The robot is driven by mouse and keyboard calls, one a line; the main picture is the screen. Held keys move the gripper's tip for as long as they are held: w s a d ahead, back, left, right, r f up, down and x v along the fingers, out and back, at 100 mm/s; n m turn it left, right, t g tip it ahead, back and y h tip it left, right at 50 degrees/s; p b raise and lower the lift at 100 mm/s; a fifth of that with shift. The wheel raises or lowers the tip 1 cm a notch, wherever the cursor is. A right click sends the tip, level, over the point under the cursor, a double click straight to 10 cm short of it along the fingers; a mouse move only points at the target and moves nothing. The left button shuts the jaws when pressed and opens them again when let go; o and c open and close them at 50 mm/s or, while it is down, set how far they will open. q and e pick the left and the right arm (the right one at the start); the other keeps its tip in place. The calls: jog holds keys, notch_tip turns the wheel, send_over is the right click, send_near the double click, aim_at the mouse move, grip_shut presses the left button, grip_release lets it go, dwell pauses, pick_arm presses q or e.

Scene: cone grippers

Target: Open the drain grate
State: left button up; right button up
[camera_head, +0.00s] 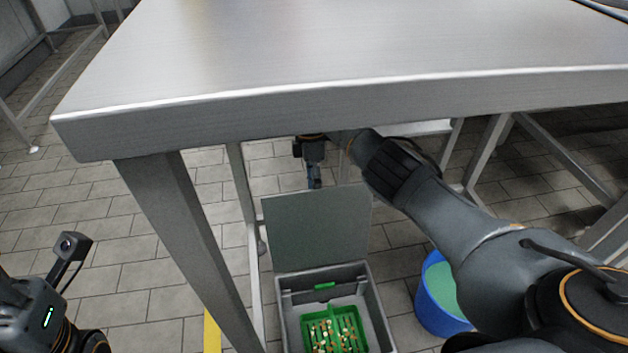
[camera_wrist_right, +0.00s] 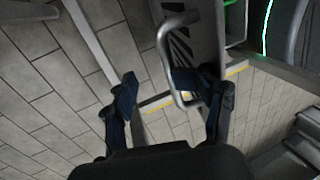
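The drain grate (camera_head: 315,226) is a grey panel standing raised at the far edge of the grey drain box (camera_head: 376,310) under the steel table. My right gripper (camera_head: 314,176) is behind its top edge, partly hidden by the table. In the right wrist view, my right gripper (camera_wrist_right: 155,88) has its fingers apart. One finger overlaps the metal loop handle (camera_wrist_right: 165,48) on the slotted grate (camera_wrist_right: 190,28); I cannot tell whether they touch. A green basket (camera_head: 362,340) with small debris sits inside the box. Part of my left arm shows at lower left, its fingers out of frame.
The steel table (camera_head: 330,60) covers my right forearm's reach from above, and its front leg (camera_head: 185,240) stands left of the drain. A blue bucket (camera_head: 425,305) with green contents stands right of the drain. Tiled floor lies open at left.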

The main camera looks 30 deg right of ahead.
jog(key=shift+s+a+f, duration=0.2)
jog(key=shift+s+f, duration=0.1)
jog(key=shift+f, duration=0.2)
jog(key=v, duration=0.8)
jog(key=shift+w+d+r, duration=0.15)
jog(key=shift+w+r, duration=0.05)
jog(key=shift+r, duration=0.1)
